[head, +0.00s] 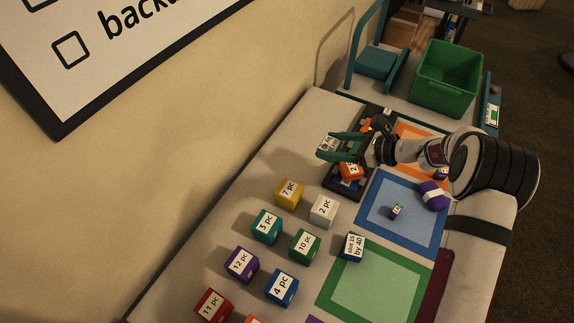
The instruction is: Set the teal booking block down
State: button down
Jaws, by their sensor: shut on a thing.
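My gripper (336,146) is shut on a small teal block (326,144) with a white label, at the far left of the table near the black tray. The green-teal fingers cover much of its sides, and its label is too small to read. I cannot tell whether its underside touches anything. Another teal block (267,227), labelled "3 pc", stands on the table among other coloured blocks. A dark teal-blue block (354,247), labelled "slot 15 by 40", stands at the green mat's upper left corner.
A black tray (340,191) holds orange blocks beside my gripper. The green mat (330,293), blue mat (373,219) and orange mat (408,130) line the right. A green bin (447,80) stands beyond.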

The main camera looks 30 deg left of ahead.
send_over(288, 167)
jog(key=f, duration=0.6)
jog(key=shift+d+f, duration=0.3)
jog(key=shift+d, duration=0.05)
jog(key=shift+a+f, duration=0.15)
jog(key=shift+f, duration=0.95)
jog(key=shift+a+f, duration=0.15)
jog(key=shift+f, duration=0.9)
jog(key=shift+f, duration=0.1)
jog(key=shift+c, duration=0.2)
grip_release()
